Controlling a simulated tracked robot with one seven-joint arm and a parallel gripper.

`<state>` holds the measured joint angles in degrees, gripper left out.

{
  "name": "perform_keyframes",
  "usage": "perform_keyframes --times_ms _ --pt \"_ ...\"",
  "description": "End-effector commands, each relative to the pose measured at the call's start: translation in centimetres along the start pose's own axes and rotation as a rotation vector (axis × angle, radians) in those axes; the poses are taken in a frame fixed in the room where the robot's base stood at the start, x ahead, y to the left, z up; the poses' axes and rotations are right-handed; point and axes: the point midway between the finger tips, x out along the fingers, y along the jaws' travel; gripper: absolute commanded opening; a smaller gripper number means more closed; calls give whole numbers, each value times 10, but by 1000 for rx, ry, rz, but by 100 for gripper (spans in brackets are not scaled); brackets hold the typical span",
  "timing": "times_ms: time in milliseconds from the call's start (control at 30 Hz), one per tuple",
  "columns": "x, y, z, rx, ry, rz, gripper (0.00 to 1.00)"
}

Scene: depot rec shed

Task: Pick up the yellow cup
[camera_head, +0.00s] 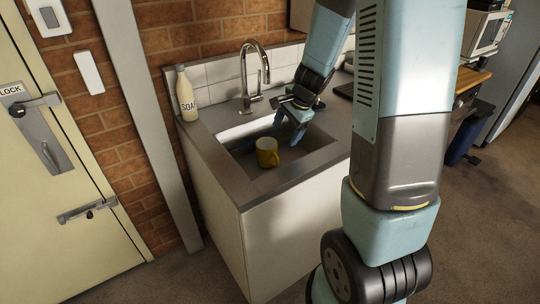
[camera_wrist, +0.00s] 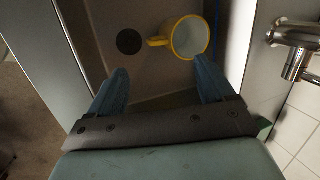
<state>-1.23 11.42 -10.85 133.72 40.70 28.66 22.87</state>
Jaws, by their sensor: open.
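My gripper (camera_head: 297,128) is above the basin, to the right of and behind the cup in the head view. In the wrist view the fingers of my gripper (camera_wrist: 160,82) are spread apart and empty. The cup lies beyond the fingertips, nearer the right finger, and nothing is between the fingers.
A chrome tap (camera_head: 254,75) rises behind the basin and also shows close at the right in the wrist view (camera_wrist: 296,45). A soap bottle (camera_head: 186,94) stands on the counter (camera_head: 200,133) at the left. A dark round drain (camera_wrist: 129,41) lies left of the cup.

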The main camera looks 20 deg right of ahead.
Motion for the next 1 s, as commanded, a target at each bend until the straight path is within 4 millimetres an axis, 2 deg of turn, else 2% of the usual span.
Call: perform_keyframes --times_ms 33,200,367,800,1000 --pt "9 1 -5 27 2 9 82" --pt "24 4 -14 86 8 18 82" --pt "39 4 -14 95 7 21 82" --pt "99 5 -15 95 8 20 82" --pt "110 5 -15 95 8 19 82"
